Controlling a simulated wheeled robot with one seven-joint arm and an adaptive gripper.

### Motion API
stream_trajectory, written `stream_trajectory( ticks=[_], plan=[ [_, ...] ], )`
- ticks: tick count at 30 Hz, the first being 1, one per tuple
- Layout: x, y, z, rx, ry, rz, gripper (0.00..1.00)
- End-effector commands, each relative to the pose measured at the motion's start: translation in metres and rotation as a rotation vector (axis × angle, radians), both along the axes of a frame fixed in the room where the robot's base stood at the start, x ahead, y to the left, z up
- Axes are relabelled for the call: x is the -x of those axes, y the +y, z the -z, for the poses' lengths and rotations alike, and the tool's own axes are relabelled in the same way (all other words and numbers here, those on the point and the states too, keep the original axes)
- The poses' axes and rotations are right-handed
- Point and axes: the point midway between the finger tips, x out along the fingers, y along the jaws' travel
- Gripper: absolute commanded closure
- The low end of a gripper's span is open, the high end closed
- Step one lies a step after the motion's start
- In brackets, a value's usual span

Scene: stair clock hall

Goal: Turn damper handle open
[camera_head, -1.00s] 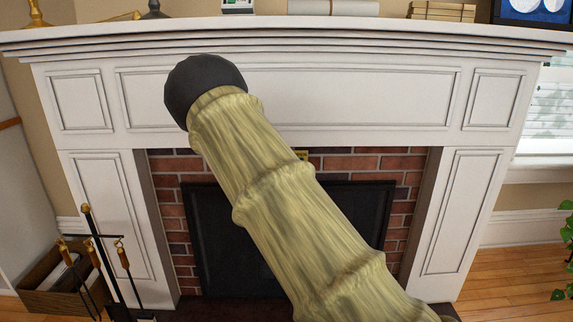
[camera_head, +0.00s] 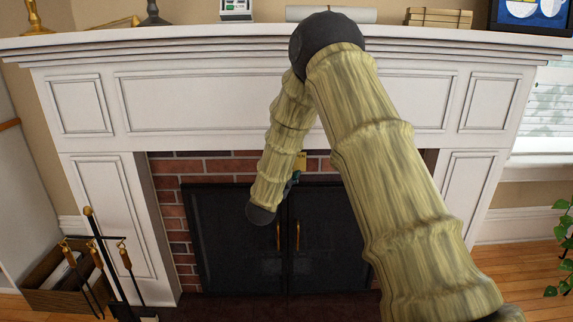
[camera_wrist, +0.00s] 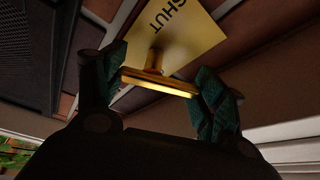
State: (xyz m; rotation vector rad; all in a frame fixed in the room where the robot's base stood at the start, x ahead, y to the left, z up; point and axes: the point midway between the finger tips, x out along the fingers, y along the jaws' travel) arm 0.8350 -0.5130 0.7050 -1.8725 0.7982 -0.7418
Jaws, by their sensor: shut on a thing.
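The damper handle (camera_wrist: 158,84) is a brass bar on a short stem, seen in the wrist view. It stands out from a yellow plate (camera_wrist: 185,35) that reads SHUT, turned over in this view. My gripper (camera_wrist: 163,86) has its two green-padded fingers at the two ends of the bar, shut on it. In the head view the yellow plate (camera_head: 301,160) shows at the top of the fireplace opening. There my gripper (camera_head: 293,184) is mostly hidden behind my arm, and the handle cannot be made out.
Black fireplace doors (camera_head: 240,255) with brass pulls stand below the plate, framed by brick. A white mantel (camera_head: 190,45) juts out above, carrying several objects. A fire tool stand (camera_head: 100,255) and a wooden box (camera_head: 55,280) are at the left. A plant (camera_head: 563,250) is at the right.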

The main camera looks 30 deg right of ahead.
Motion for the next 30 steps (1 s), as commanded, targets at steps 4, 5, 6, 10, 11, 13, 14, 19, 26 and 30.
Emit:
stream_trajectory(
  ticks=[4,5,6,10,11,13,14,19,26,30],
  plan=[
    [0.0013,-0.0022,-0.0007,-0.112,-0.067,0.002,0.53],
    [0.0014,-0.0025,-0.0007,-0.132,-0.08,0.002,0.53],
    [0.0015,-0.0026,-0.0008,-0.159,-0.096,0.002,0.53],
    [0.0019,-0.003,-0.0006,-0.234,-0.143,0.001,0.53],
    [0.0022,-0.0034,-0.0004,-0.249,-0.152,0.001,0.53],
    [0.0023,-0.0037,-0.0001,-0.282,-0.171,0.002,0.53],
    [0.0022,-0.0034,-0.0001,-0.294,-0.179,0.001,0.53],
    [0.0026,-0.0041,0.0006,-0.344,-0.209,0.002,0.53],
    [0.0025,-0.0039,0.0007,-0.373,-0.226,0.001,0.53],
    [0.0026,-0.0038,0.0008,-0.375,-0.228,0.001,0.53]
  ],
)
